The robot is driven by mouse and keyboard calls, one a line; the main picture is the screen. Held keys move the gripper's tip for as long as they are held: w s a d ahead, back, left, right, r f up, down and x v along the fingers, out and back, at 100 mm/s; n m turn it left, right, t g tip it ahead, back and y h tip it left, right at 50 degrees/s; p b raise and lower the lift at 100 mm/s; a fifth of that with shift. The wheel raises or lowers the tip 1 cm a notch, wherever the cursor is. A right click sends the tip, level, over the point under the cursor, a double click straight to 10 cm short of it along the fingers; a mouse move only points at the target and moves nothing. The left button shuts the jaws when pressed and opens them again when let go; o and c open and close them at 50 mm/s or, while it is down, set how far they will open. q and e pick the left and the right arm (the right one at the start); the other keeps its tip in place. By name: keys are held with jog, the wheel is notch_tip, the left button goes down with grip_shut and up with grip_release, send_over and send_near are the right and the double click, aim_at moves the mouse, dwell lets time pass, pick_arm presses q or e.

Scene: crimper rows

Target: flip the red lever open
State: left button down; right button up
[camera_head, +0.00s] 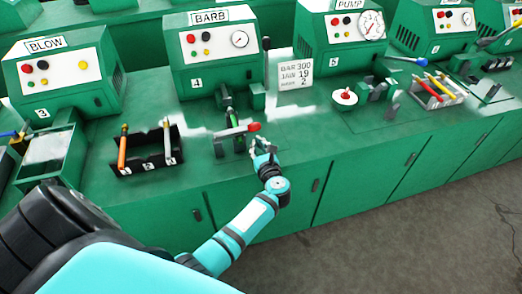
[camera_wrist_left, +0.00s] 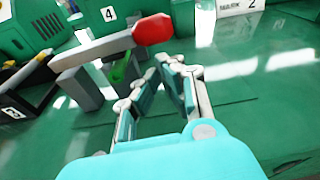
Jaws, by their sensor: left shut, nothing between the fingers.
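The red lever is a grey bar with a red knob (camera_head: 254,127). It lies low, roughly level, across a small fixture (camera_head: 219,146) with grey uprights on the bench below the BARB machine. In the left wrist view the red knob (camera_wrist_left: 153,29) is at the top, just beyond the fingers, and the bar runs left from it over a green part (camera_wrist_left: 122,69). My left gripper (camera_head: 257,147) is close to the knob, on its front side. Its fingers (camera_wrist_left: 169,70) are shut and empty; whether they touch the knob cannot be told. My right gripper is not in view.
A black holder (camera_head: 148,163) with several tools stands left of the fixture. The BARB machine (camera_head: 216,52) stands behind, and a sign (camera_head: 296,74) stands to its right.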

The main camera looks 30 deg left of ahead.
pick_arm(q)
jog(key=shift+x, duration=1.6)
jog(key=shift+a+r, duration=0.1)
